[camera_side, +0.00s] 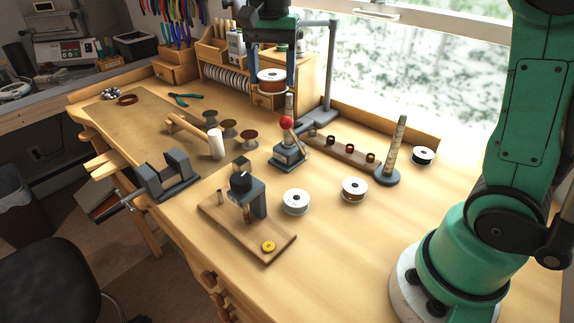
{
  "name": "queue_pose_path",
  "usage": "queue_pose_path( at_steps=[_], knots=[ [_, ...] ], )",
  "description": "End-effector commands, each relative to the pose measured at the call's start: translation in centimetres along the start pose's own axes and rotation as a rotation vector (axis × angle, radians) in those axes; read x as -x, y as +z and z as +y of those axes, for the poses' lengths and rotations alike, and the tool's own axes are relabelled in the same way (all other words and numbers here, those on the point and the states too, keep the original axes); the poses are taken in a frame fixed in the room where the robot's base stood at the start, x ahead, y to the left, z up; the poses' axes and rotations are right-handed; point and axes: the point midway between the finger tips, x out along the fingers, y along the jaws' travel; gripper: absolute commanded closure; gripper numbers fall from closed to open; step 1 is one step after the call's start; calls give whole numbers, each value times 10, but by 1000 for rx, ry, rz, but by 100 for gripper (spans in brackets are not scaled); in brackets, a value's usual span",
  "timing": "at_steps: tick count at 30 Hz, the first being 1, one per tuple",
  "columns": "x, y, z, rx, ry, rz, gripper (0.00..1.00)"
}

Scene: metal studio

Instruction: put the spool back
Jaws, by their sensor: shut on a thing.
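My gripper (273,83) is at the top centre, pointing down. Its two dark fingers are shut on a spool (271,76) with a pale rim and copper-coloured winding, held above the bench. Just below and right of it, a grey post rises behind a small grey device with a red ball (286,123). Other spools lie on the bench: a white-rimmed one (296,202), one with a yellowish winding (354,190) and a dark-wound one (423,156). A ribbed upright post on a round grey base (387,177) stands at the right, with no spool on it.
A wooden board with a dark device (270,238) is at the front. A rail with small coils (342,150) and a grey stand (327,112) are behind. Brown spools (228,129), a mallet (216,144) and a vise (170,178) are left. The front-right benchtop is clear.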

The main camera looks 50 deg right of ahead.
Motion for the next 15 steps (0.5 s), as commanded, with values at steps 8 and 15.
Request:
queue_pose_path(
  at_steps=[8,15],
  knots=[
    [-9,-36,88,-197,0,0,99],
    [-38,-38,100,-222,0,0,99]
  ],
)
